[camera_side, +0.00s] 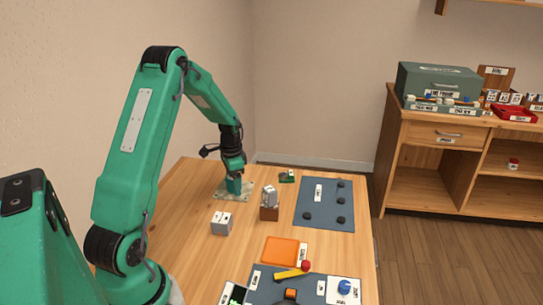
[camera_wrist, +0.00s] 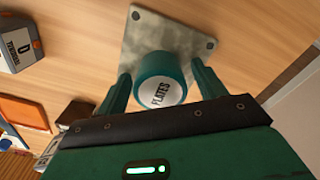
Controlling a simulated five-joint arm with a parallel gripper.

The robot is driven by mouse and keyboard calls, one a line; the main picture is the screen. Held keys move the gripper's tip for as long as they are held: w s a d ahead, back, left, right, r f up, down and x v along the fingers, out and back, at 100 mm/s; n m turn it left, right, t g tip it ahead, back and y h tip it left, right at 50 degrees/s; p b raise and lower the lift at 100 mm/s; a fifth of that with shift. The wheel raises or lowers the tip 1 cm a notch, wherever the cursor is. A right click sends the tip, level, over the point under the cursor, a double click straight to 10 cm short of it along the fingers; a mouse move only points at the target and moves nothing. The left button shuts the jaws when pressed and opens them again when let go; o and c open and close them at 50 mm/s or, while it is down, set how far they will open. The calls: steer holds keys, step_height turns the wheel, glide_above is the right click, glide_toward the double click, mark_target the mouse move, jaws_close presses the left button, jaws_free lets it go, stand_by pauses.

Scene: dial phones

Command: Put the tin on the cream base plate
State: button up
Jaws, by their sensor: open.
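The tin (camera_wrist: 160,80) is a teal cylinder with a round, lettered pale top in the wrist view. It appears upright over the base plate (camera_wrist: 172,30), a mottled pale grey-cream square with corner holes. The tin covers the plate's near part; its bottom edge is hidden. My gripper (camera_wrist: 161,74) is open, with one teal finger on each side of the tin and slim gaps showing. In the side view my gripper (camera_side: 235,183) is low over the plate (camera_side: 221,191), and tin and fingers are hard to tell apart.
A grey-white box (camera_side: 222,223) and a brown block with a grey piece on top (camera_side: 269,202) stand nearby. A dark mat (camera_side: 325,204) lies to the right. An orange tray (camera_side: 281,250), a yellow bar (camera_side: 291,274) and a red ball (camera_side: 306,265) are nearer the camera.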

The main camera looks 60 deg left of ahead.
step_height(320, 180, up, 12)
steer(key=shift+r, duration=0.15)
stand_by(0.6)
stand_by(0.4)
steer(key=s+d+r+n+t+y, duration=0.1)
steer(key=s+d+r, duration=0.1)
steer(key=d+r, duration=0.5)
steer(key=s+d+r+t, duration=0.2)
steer(key=d+r, duration=0.1)
steer(key=d, duration=0.7)
steer(key=s+d+r+n+t+h, duration=0.1)
steer(key=s+d+t, duration=0.1)
steer(key=s+d, duration=0.9)
steer(key=shift+d+t, duration=0.3)
steer(key=shift+d, duration=0.2)
